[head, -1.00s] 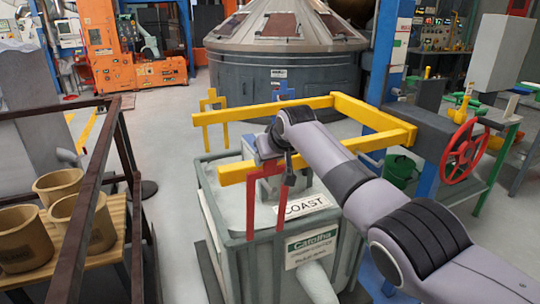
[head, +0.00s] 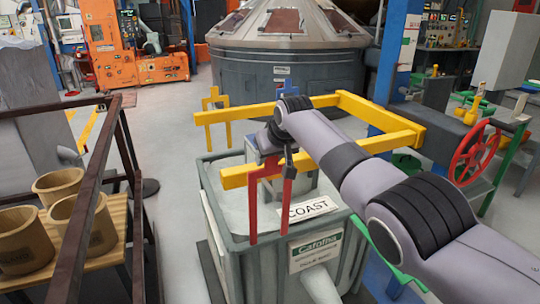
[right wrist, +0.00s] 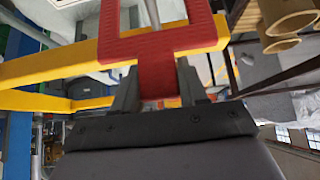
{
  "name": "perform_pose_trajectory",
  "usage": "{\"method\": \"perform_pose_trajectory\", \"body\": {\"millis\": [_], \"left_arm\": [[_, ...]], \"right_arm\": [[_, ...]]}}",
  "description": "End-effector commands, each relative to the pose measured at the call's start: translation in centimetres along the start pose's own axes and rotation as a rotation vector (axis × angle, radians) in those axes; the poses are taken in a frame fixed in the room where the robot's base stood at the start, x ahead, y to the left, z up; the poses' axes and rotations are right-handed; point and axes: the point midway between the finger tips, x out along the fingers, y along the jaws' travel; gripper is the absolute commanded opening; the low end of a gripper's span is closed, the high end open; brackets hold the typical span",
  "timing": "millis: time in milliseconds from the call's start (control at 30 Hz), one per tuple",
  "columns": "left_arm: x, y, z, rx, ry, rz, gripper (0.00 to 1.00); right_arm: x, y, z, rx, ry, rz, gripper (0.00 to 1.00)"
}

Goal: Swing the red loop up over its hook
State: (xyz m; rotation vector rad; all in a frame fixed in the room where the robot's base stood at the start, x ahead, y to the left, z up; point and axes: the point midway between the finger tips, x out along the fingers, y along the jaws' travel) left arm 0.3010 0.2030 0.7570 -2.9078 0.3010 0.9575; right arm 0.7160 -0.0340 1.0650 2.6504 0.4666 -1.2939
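The red loop (head: 252,212) shows in the head view as two upright red bars over the grey tub, at the near end of the yellow frame's front bar (head: 238,177). My right gripper (head: 270,147) is at its top, partly hidden by my wrist. In the right wrist view the red loop (right wrist: 120,47) lies just ahead, crossing the yellow bar, with its narrow part between the fingers (right wrist: 158,90), which appear closed on it. A hook for the loop cannot be made out. My left gripper is not in view.
The grey tub (head: 225,228) with a COAST sign (head: 307,208) stands below. A blue loop (head: 288,90) and a yellow loop (head: 216,100) stand at the far bar. A red handwheel (head: 474,152) is at right, a dark railing (head: 97,190) at left.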

Motion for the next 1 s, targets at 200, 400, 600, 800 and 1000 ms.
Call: {"method": "perform_pose_trajectory", "body": {"millis": [200,400,600,800,1000], "left_arm": [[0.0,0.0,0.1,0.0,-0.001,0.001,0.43],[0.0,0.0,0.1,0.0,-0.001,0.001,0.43],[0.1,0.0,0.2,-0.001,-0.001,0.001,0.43],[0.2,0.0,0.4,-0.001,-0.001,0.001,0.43],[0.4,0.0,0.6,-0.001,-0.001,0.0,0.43]], "right_arm": [[0.5,-0.1,0.8,0.004,-0.02,-0.004,0.64],[0.3,-0.1,0.6,0.003,-0.015,-0.003,0.64],[-0.1,-0.1,0.4,0.003,-0.012,-0.004,0.64],[-0.9,-0.1,0.3,0.002,-0.011,-0.005,0.64],[-1.9,0.0,0.5,0.003,-0.012,-0.002,0.64]]}}
